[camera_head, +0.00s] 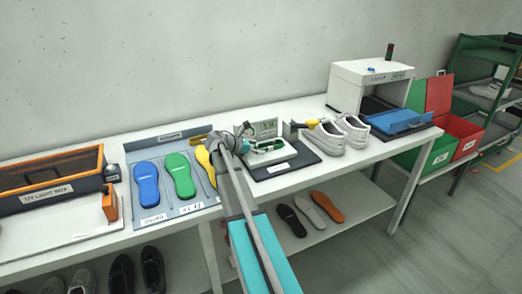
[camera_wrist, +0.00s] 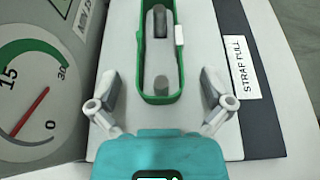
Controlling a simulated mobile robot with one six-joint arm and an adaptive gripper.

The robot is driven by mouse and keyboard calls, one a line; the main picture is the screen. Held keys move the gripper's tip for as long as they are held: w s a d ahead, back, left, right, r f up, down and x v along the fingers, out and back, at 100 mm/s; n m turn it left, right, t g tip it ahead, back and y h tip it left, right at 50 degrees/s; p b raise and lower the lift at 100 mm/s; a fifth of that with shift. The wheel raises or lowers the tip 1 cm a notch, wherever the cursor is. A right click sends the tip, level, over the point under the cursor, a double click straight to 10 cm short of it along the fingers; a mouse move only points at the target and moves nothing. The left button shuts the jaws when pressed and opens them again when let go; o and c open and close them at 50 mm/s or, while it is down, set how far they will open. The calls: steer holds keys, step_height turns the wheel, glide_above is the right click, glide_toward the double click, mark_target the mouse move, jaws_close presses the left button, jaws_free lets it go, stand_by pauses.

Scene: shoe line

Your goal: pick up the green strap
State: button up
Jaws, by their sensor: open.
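The green strap (camera_wrist: 141,62) is a narrow loop around two grey posts on a light fixture plate, in the middle of the wrist view. A small white tag sits on its right side. In the head view the strap (camera_head: 266,148) shows small on the fixture, partly near my gripper. My gripper (camera_wrist: 160,88) is open and empty, its two fingers apart on the left and right of the strap's near end. I cannot tell the height between the fingers and the strap. My gripper also shows in the head view (camera_head: 243,136), at the left of the fixture.
A dial gauge (camera_wrist: 30,95) stands close on the left, and a "STRAP PULL" label (camera_wrist: 237,68) lies on the right. White sneakers (camera_head: 326,141) and a blue tray (camera_head: 398,122) are right of the fixture. A mat with coloured soles (camera_head: 163,208) lies left.

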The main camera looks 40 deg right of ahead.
steer(key=c, duration=1.3)
steer(key=shift+r, duration=0.2)
steer(key=shift+c, duration=0.2)
step_height(320, 180, up, 18)
steer(key=p, duration=1.8)
steer(key=shift+f, duration=0.2)
steer(key=shift+d, duration=0.1)
